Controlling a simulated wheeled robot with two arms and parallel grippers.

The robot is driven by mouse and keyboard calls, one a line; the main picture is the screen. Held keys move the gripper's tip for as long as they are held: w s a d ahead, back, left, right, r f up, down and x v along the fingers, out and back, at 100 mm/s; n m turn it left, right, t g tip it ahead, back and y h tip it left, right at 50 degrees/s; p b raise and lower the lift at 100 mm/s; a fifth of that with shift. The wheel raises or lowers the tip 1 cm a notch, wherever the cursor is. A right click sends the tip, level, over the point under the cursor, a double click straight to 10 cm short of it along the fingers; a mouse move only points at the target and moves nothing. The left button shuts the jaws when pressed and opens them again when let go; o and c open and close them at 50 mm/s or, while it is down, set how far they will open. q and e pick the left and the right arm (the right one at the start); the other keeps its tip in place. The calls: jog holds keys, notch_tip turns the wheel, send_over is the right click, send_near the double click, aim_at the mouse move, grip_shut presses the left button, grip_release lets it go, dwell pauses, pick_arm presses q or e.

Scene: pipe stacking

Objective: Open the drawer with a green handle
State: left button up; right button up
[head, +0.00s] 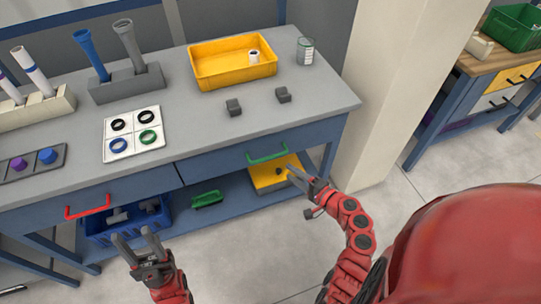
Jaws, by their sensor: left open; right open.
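The green handle (267,154) is on the front of the right-hand drawer (222,164) of the blue workbench. That drawer looks closed, its front flush with the bench. My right gripper (297,178) is open and empty, to the right of and lower in the picture than the green handle, apart from it. My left gripper (138,243) is open and empty in front of the bench, below the red handle (87,208) of the left drawer and to its right.
The grey bench top (200,125) holds a yellow tray (215,83), a beaker (305,51), a white ring board (118,149) and pipe holders. A blue crate (98,235) and a yellow bin (262,184) sit on the lower shelf. A beige pillar (385,90) stands right of the bench.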

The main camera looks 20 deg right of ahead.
aim_at(270, 158)
jog(key=x, duration=1)
jog(key=shift+w+d+f+p, duration=0.1)
jog(key=shift+w+f+p, duration=0.05)
jog(key=shift+w+p, duration=0.15)
jog(key=shift+w+a+f, duration=0.15)
jog(key=shift+w+a, duration=0.25)
jog(key=shift+w, duration=0.15)
grip_shut()
dwell(0.4)
